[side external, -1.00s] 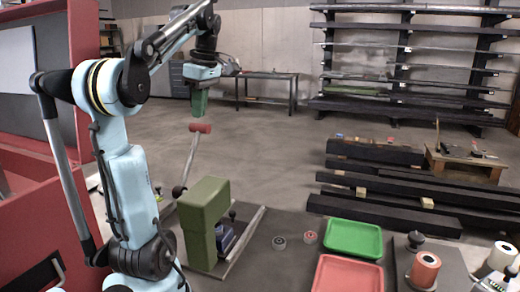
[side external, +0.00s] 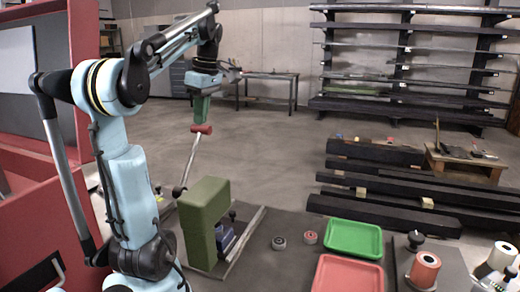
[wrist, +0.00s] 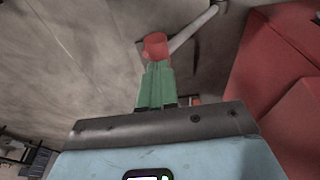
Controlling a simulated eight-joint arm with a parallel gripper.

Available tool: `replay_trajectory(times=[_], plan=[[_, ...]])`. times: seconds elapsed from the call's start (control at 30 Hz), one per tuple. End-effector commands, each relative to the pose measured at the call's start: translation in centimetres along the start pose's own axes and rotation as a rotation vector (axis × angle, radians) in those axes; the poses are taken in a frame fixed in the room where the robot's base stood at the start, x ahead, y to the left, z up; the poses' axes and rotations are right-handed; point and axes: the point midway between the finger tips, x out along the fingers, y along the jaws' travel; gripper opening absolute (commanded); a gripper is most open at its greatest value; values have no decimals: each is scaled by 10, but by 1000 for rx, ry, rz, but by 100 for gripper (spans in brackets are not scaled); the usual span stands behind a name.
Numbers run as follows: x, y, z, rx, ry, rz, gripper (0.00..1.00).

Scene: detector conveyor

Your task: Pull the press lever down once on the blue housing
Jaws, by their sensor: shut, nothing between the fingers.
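The press has an olive-green frame (side external: 203,210) standing on a base. The blue housing (side external: 226,239) sits low beside its right side, partly hidden by the frame. The press lever (side external: 190,160) is a pale rod rising steeply from a dark pivot to a red knob (side external: 202,129). My gripper (side external: 201,120) points down with its green fingers shut and empty. Its tips are right at the top of the knob; I cannot tell if they touch. In the wrist view the knob (wrist: 155,45) shows just beyond the fingertips (wrist: 155,68).
A green tray (side external: 354,222) and a red tray (side external: 318,275) lie right of the press. Two small round parts (side external: 279,243) lie between press and trays. An orange-red spool (side external: 424,270) stands further right. A red cabinet (side external: 40,210) is at left. Space around the knob is clear.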

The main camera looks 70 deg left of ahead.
Motion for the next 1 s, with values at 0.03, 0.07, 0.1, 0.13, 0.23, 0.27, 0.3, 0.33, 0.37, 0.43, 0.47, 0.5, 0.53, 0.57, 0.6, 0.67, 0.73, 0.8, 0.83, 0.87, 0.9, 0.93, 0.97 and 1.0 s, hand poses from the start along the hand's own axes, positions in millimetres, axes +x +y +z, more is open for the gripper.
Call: replay_trajectory(times=[0.03,0.07,0.1,0.13,0.23,0.27,0.3,0.33,0.37,0.43,0.47,0.5,0.53,0.57,0.6,0.67,0.73,0.8,0.83,0.87,0.9,0.93,0.97,1.0], plan=[[2,2,0,0,0,-1,0],[3,3,1,0,0,-1,0],[4,4,1,0,0,-1,0],[5,5,1,0,0,-1,0],[8,8,2,0,0,-2,0],[9,9,2,0,0,-2,0],[9,10,2,0,0,-2,0],[10,10,2,0,0,-2,0],[10,10,2,0,0,-2,0],[10,10,2,0,0,-2,0],[10,10,2,0,0,-2,0],[10,10,2,0,0,-2,0],[10,10,2,0,0,-2,0],[10,10,2,0,0,-2,0],[10,10,2,0,0,-2,0],[10,10,2,0,0,-2,0],[11,11,2,0,0,-1,0],[12,12,3,0,0,-1,0],[13,13,3,0,0,-1,0],[14,14,3,0,0,-1,0],[15,15,3,0,0,-1,0],[16,16,4,0,0,-1,0],[18,16,4,0,0,-1,0],[19,18,4,0,0,-1,0]])
